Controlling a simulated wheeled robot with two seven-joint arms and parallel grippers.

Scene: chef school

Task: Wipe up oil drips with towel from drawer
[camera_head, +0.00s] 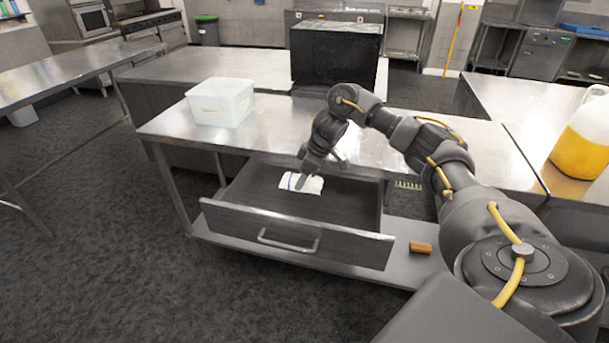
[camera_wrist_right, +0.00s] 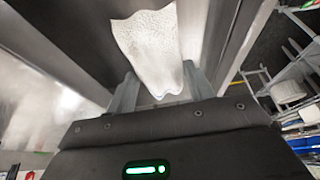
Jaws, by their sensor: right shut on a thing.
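A white towel (camera_head: 305,184) with a thin blue stripe is at the open drawer (camera_head: 345,243), over its interior. My right gripper (camera_head: 303,180) reaches down over the table edge and is shut on the towel. In the right wrist view the towel (camera_wrist_right: 150,45) hangs between the two fingers (camera_wrist_right: 160,88). I cannot tell whether the towel still touches the drawer floor. A large jug of yellow oil (camera_head: 585,138) stands on the counter at the right. I cannot make out oil drips. My left gripper is not in view.
A translucent white bin (camera_head: 221,103) stands on the steel table (camera_head: 275,135) above the drawer. A black box-like unit (camera_head: 335,58) stands behind. A brown block (camera_head: 420,247) lies on the lower shelf (camera_head: 395,265). My right arm spans the table's right side.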

